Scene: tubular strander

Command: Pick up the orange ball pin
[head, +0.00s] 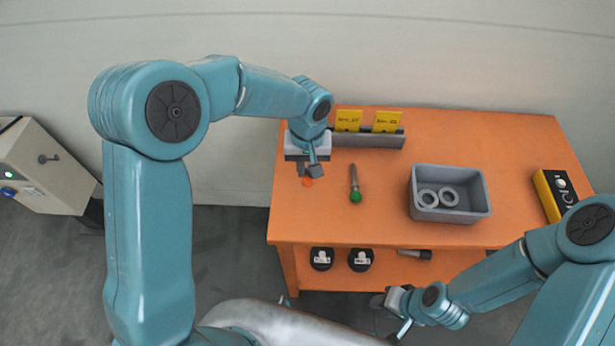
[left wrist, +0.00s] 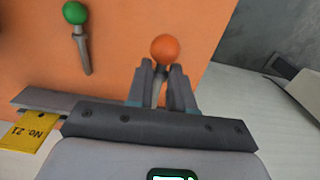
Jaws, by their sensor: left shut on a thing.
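The orange ball pin (left wrist: 165,48) shows in the left wrist view with its ball just beyond my fingertips and its shank between them. In the head view only its orange ball (head: 308,182) shows, below my gripper over the left part of the table. My left gripper (head: 308,170) is shut on the pin; it also shows in the left wrist view (left wrist: 161,78). I cannot tell whether the pin touches the table. My right gripper (head: 397,312) is low in front of the table; its jaw state is unclear.
A green ball pin (head: 355,193) lies beside it on the orange table (head: 480,143). A grey bin (head: 452,213) with two rings stands to the right. Behind is a grey rack (head: 368,141) with yellow cards. A yellow-black control box (head: 553,194) is at the right edge.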

